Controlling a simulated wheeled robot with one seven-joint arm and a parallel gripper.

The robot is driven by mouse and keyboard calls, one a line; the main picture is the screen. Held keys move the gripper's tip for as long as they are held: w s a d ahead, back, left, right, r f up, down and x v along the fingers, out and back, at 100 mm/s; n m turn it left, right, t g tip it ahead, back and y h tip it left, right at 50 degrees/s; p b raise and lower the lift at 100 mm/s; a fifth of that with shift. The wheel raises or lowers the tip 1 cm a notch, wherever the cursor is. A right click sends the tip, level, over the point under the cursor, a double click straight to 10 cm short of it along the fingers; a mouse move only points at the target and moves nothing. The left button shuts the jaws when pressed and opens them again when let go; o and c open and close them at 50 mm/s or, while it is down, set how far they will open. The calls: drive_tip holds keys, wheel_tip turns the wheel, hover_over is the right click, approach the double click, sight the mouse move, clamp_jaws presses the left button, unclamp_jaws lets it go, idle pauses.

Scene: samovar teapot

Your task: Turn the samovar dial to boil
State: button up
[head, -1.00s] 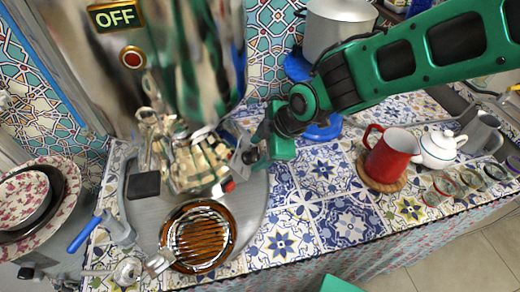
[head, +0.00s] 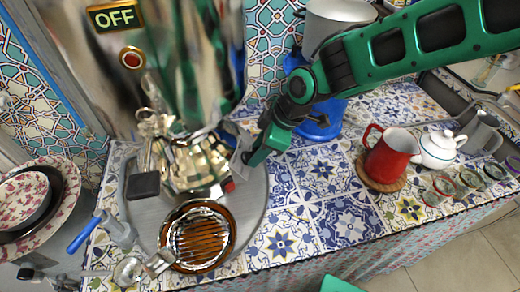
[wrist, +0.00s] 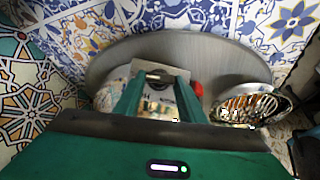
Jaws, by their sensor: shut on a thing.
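The samovar (head: 190,60) is a large shiny metal body with a brassy base, at the upper left of the head view. Its sign (head: 115,17) reads OFF, and a round red light or button (head: 132,59) sits below it. My gripper (head: 245,158) is at the right side of the samovar's lower part. It is shut on a small grey, flat piece, which seems to be the dial (wrist: 160,75); its markings are not readable. In the wrist view my two green fingers (wrist: 160,95) flank this piece, and the fingers partly hide it.
A round grey tray (head: 255,205) lies under the samovar. A red mug (head: 388,158), a white teapot (head: 438,148) and several small glasses stand on the right. Stacked plates (head: 62,210) are at the left. Tiles between are clear.

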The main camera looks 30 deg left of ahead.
drive_tip(key=shift+w+r+m+g, duration=0.1)
drive_tip(key=shift+w+m+g, duration=0.15)
drive_tip(key=shift+m, duration=0.35)
drive_tip(key=o, duration=1)
drive_tip(key=shift+o, duration=0.2)
drive_tip(key=shift+s, duration=0.1)
drive_tip(key=v, duration=1)
drive_tip(key=shift+w+r, duration=0.25)
drive_tip(key=shift+r, duration=0.1)
drive_tip(key=shift+d, duration=0.1)
